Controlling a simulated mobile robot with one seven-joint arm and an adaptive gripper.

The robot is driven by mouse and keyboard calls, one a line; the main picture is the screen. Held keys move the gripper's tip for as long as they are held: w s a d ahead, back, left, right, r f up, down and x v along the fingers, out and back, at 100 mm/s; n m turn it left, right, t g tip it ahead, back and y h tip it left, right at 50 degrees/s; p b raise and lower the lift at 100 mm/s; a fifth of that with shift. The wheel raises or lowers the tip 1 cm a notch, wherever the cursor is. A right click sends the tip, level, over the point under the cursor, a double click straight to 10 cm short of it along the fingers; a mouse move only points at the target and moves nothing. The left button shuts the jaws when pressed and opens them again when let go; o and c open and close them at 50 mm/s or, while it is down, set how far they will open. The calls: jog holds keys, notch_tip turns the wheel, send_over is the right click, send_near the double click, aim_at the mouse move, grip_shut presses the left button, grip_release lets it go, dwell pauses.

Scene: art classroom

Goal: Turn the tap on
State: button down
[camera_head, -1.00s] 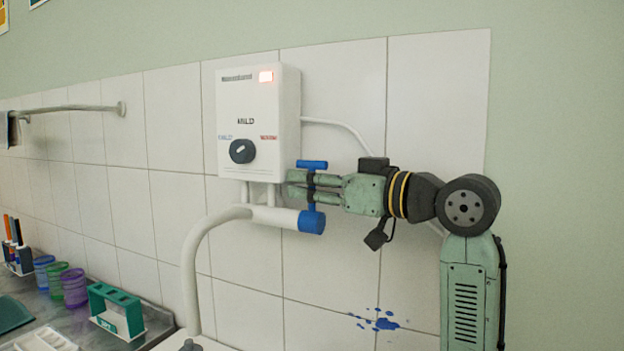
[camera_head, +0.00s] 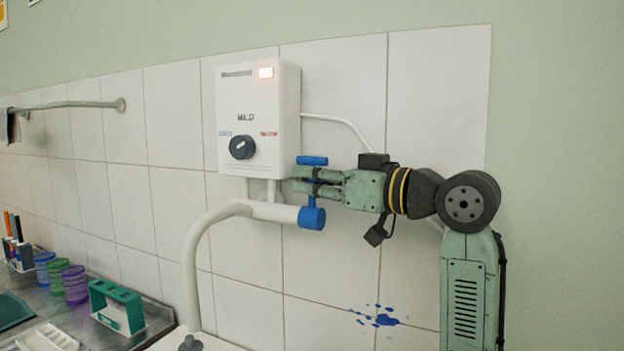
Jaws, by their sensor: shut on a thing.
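The tap is a white curved spout pipe (camera_head: 211,229) below a white water heater box (camera_head: 258,120) on the tiled wall. Its blue handle (camera_head: 312,161) is a T-shape rising from a blue valve end (camera_head: 312,217) at the pipe's right end. My green gripper (camera_head: 305,181) reaches in from the right, with its fingers shut around the handle's stem just below the crossbar. The fingers hide part of the stem. The spout's outlet is out of view, and no water shows.
Below left, a counter holds a green rack (camera_head: 117,305), a purple cup (camera_head: 75,284) and other cups. A towel rail (camera_head: 75,108) is on the left wall. Wall below my gripper is clear, with blue paint splashes.

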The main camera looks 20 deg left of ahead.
dwell(0.3)
jog(key=shift+s+a+f+n+b, duration=0.1)
jog(key=shift+s+f+n+b, duration=0.15)
jog(key=shift+s+n+b, duration=0.5)
jog(key=shift+s+n+y+b, duration=0.25)
jog(key=shift+n+y+b, duration=0.15)
jog(key=shift+n+b, duration=0.45)
jog(key=shift+s+r+n, duration=0.1)
jog(key=shift+r+n, duration=0.05)
jog(key=shift+n, duration=0.15)
jog(key=c, duration=1.7)
grip_release()
jog(key=shift+a, duration=0.1)
jog(key=shift+o, duration=0.2)
